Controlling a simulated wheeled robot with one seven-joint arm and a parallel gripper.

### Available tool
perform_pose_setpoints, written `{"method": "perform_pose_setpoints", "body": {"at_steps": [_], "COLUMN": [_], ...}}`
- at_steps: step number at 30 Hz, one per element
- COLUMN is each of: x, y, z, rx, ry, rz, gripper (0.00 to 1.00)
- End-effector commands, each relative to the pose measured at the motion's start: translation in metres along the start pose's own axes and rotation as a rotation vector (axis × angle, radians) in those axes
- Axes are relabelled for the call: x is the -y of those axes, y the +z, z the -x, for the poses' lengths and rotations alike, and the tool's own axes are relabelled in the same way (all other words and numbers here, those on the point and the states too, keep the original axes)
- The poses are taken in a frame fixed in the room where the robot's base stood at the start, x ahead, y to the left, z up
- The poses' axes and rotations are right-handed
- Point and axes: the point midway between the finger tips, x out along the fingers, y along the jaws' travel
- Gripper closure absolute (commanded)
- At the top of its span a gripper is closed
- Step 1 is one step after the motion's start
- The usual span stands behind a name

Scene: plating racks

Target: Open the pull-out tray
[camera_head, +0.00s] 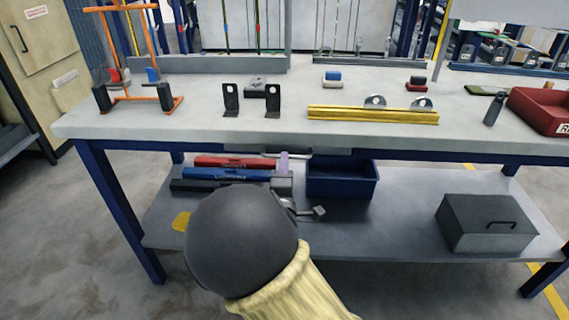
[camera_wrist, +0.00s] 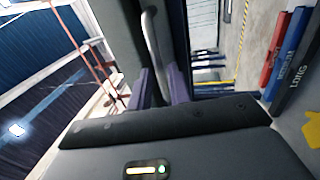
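The pull-out tray (camera_head: 330,151) shows as a thin grey front just under the workbench top in the head view. Its grey bar handle (camera_head: 250,154) runs along that front; in the wrist view the handle (camera_wrist: 153,40) is a curved bar reaching down between my fingers. My gripper (camera_wrist: 161,84) has two purple fingers apart, one on each side of the handle, with a gap visible. I cannot tell whether either finger touches it. In the head view one purple fingertip (camera_head: 284,162) shows below the bench edge; my arm hides the rest. The tray looks shut.
The workbench top (camera_head: 220,118) carries black brackets (camera_head: 230,100), a yellow bar (camera_head: 372,115) and a red bin (camera_head: 541,110). The lower shelf (camera_head: 385,225) holds red, blue and black boxes (camera_head: 222,173), a blue bin (camera_head: 342,181) and a grey lidded box (camera_head: 487,224).

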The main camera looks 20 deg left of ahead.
Motion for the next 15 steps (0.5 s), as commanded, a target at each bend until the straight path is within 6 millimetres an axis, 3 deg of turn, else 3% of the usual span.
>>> {"method": "perform_pose_setpoints", "body": {"at_steps": [4, 13, 15], "x": [0.001, 0.0, 0.0], "y": [0.001, 0.0, 0.0], "z": [-0.015, -0.018, -0.017], "rx": [0.001, 0.0, 0.0], "ry": [0.001, -0.001, 0.0], "rz": [0.001, 0.001, 0.001], "gripper": [0.81, 0.81, 0.91]}}
